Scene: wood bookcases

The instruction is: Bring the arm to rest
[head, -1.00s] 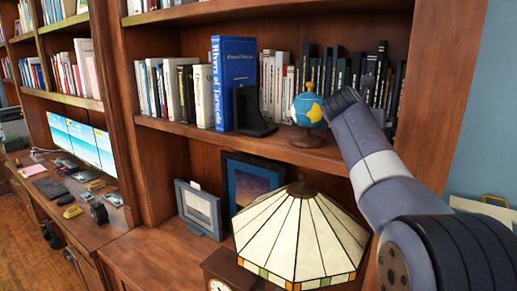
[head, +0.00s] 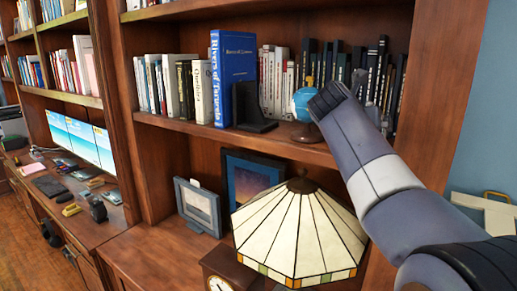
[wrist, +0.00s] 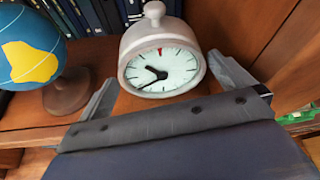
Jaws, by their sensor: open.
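My gripper (wrist: 165,72) is open in the wrist view, one grey finger on each side of a small white table clock (wrist: 163,70). The clock stands upright on the wooden shelf, facing the wrist camera. I cannot tell whether either finger touches it. In the head view my gripper (head: 345,90) is at the right end of the middle shelf, and its fingertips and the clock are mostly hidden behind my wrist.
A globe (wrist: 30,50) stands just left of my gripper; my wrist partly covers it in the head view (head: 303,105). Books (head: 372,80) line the back. A bookcase side panel (head: 435,90) rises at right. A lamp (head: 300,235) stands below my arm.

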